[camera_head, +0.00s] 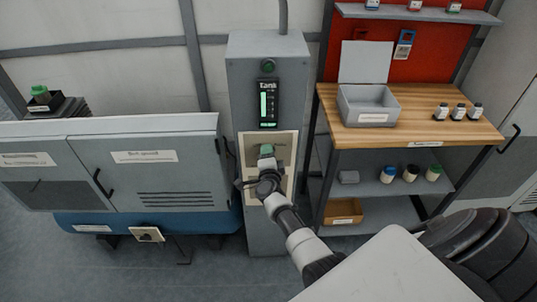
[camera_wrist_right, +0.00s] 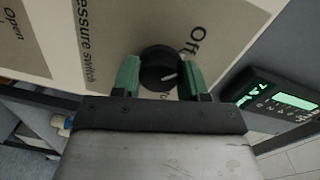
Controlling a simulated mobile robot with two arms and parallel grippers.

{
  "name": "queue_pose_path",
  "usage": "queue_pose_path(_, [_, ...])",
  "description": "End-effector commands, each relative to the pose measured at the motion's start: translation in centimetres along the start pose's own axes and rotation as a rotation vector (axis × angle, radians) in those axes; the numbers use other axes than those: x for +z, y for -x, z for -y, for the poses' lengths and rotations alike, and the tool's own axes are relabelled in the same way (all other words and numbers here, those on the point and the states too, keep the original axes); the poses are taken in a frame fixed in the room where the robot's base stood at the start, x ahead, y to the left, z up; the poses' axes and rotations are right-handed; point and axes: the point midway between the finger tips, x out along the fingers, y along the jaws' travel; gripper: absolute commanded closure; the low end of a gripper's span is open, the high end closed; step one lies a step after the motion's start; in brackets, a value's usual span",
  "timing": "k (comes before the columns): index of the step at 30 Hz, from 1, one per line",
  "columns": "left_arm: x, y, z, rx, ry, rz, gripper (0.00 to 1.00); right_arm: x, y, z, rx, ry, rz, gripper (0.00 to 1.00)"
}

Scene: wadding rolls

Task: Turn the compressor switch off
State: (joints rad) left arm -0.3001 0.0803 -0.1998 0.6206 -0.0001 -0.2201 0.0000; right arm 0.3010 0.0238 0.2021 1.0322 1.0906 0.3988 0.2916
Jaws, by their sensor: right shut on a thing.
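A black round knob (camera_wrist_right: 158,69) sits on a cream panel lettered "Pressure switch" in the right wrist view. The word "Off" (camera_wrist_right: 194,40) is printed up and to the right of it, and "Open" is at the far left. A short white mark on the knob points right, slightly up. My right gripper (camera_wrist_right: 158,80) has its green fingers on either side of the knob, shut on it. In the head view the right gripper (camera_head: 266,152) is at the cream panel (camera_head: 283,140) on the grey column, hiding the knob. My left gripper is not in view.
A green-lit tank display (camera_head: 268,103) and a green lamp (camera_head: 268,66) are above the panel. A grey cabinet (camera_head: 150,180) stands close on the left. A wooden bench (camera_head: 440,110) with an open grey box (camera_head: 362,118) and several jars stands on the right.

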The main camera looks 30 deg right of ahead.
Motion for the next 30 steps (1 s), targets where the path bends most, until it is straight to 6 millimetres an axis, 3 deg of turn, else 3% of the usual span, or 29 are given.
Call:
queue_pose_path(12, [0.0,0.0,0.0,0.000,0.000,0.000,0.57,0.1,0.1,-0.2,0.003,0.011,0.001,0.80])
queue_pose_path(13, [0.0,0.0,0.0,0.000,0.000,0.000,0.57,0.1,0.1,-0.2,0.003,0.011,0.001,0.55])
queue_pose_path(18, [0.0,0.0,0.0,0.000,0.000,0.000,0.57,0.0,0.0,-0.1,0.002,0.010,0.000,0.31])
queue_pose_path(26, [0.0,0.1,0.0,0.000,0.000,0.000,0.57,0.0,0.1,-0.1,0.001,0.008,0.000,0.31])
queue_pose_path(30, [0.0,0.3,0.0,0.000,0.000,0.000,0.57,0.1,1.2,-0.1,0.002,0.007,0.001,0.31])
